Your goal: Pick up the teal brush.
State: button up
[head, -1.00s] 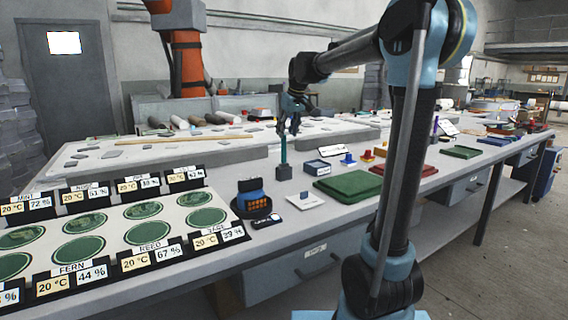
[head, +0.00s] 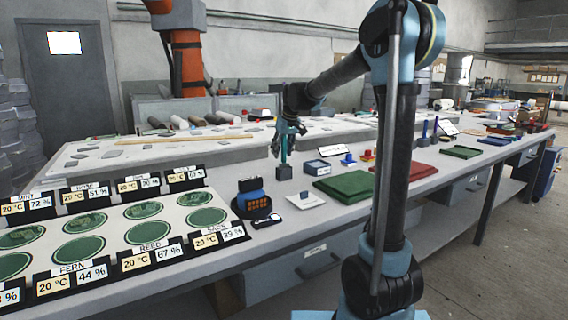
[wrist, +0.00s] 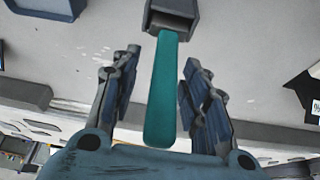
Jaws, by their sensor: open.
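The teal brush (head: 284,152) stands upright in a small dark grey holder (head: 284,172) on the near bench. In the wrist view its flat teal handle (wrist: 163,92) runs between my two fingers, with its lower end inside the holder (wrist: 172,14). My gripper (head: 283,146) is open around the upper part of the brush. The wrist view shows my gripper (wrist: 161,60) with a gap on both sides of the handle. The part of the brush inside the holder is hidden.
A blue and black device (head: 251,198) stands to the left of the holder, and a small white card (head: 306,200) lies in front. A white-labelled box (head: 317,167) and a green mat (head: 345,187) are to the right. Labelled green discs (head: 148,232) fill the left.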

jog(key=shift+c, duration=0.6)
grip_shut()
